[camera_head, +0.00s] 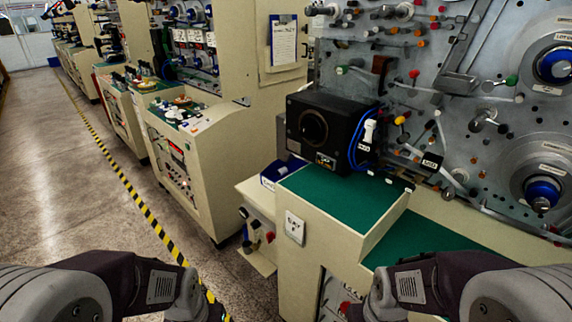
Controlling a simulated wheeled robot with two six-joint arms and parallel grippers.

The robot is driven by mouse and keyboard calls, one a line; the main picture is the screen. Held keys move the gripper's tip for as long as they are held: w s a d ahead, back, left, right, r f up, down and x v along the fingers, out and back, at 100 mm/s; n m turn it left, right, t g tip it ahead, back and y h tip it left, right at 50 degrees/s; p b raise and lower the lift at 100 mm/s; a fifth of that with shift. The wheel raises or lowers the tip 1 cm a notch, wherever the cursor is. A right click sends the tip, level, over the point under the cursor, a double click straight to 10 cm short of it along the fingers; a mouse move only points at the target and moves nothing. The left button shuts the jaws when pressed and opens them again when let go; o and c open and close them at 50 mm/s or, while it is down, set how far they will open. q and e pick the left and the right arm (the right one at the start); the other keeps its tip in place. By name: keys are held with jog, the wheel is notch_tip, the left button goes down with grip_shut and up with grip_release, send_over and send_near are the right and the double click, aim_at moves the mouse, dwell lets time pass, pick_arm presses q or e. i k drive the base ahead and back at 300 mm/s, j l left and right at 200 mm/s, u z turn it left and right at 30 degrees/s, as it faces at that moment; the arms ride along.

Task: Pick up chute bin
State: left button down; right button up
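A small blue bin (283,170) with a pale label on its front sits on a low ledge left of the black box, beside the green-topped cabinet. It looks like the chute bin. My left arm comes in at the lower left and my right arm at the lower right. Both wrists reach the bottom edge of the picture, well below and nearer than the bin. The fingers of both grippers are out of the picture, and neither arm touches the bin.
A black box (327,131) with blue cables stands on the green cabinet top (345,199). A grey panel with spindles (447,119) rises behind it. More cream machines (190,150) line the aisle. The floor (75,200) left of the yellow-black stripe is clear.

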aim_at(286, 174)
jog(key=i, duration=0.2)
jog(key=i+j+u, duration=0.2)
jog(key=i+j, duration=0.15)
jog(key=j, duration=0.25)
jog(key=i+j+u, duration=0.15)
jog(key=i+j, duration=0.25)
jog(key=j, duration=0.15)
jog(key=i+l+u, duration=0.1)
jog(key=i, duration=0.25)
jog(key=i+l+u, duration=0.15)
jog(key=i, duration=0.15)
